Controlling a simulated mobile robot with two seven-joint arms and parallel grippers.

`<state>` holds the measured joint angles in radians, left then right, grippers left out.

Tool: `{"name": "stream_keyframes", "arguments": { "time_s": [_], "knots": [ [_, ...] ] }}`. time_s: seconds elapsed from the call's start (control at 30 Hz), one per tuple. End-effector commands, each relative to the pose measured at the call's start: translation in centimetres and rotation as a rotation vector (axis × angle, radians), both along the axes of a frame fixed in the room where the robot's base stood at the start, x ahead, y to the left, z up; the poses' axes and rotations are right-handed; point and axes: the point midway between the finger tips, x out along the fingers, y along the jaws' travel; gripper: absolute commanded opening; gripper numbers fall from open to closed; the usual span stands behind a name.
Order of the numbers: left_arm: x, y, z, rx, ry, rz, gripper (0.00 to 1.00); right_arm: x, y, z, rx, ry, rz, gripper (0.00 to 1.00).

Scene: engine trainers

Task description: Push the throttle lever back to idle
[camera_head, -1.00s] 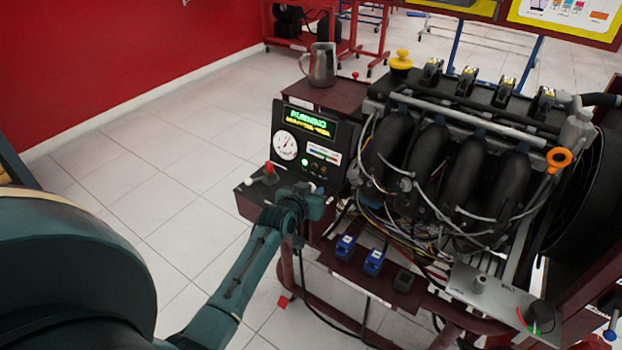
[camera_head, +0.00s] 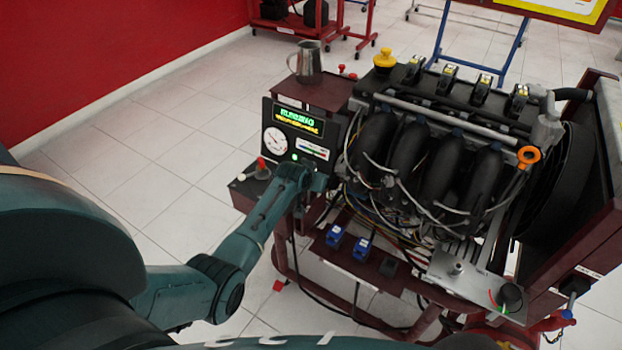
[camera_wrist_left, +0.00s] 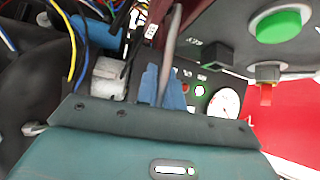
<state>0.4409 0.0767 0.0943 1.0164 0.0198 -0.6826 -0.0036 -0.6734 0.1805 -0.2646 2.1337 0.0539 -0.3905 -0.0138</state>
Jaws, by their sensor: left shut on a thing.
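The throttle lever appears to be the thin grey rod (camera_wrist_left: 172,45) in the left wrist view. Its end runs down to the blue-grey fingers of my left gripper (camera_wrist_left: 164,86), which are shut on it. In the head view my left wrist covers the front of the engine trainer's control panel (camera_head: 299,132), so the fingers and lever are hidden there. I cannot tell the lever's exact angle. My right gripper is in neither view.
The round gauge (camera_head: 275,141) and lit display stand just behind my left wrist. A red-topped control (camera_head: 262,163) is left of it. The engine (camera_head: 430,150) with loose wires (camera_head: 385,222) is close on the right. A metal jug (camera_head: 308,62) stands on top.

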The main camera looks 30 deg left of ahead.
Motion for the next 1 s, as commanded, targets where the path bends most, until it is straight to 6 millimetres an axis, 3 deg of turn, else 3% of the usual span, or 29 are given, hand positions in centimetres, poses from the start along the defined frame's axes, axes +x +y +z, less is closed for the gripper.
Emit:
{"name": "stream_keyframes", "arguments": {
  "time_s": [0.33,0.37,0.63,1.0],
  "knots": [
    [0.42,0.25,0.56,0.0,-0.017,0.005,0.0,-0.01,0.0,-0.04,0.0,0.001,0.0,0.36],
    [0.42,0.24,0.56,0.0,-0.017,0.005,0.1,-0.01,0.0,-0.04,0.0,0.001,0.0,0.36],
    [0.31,0.12,0.42,0.0,-0.013,0.003,0.32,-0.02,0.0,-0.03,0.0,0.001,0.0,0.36],
    [-0.31,-0.03,0.6,0.0,-0.004,0.001,0.32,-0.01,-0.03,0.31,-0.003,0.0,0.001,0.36]
  ]
}}
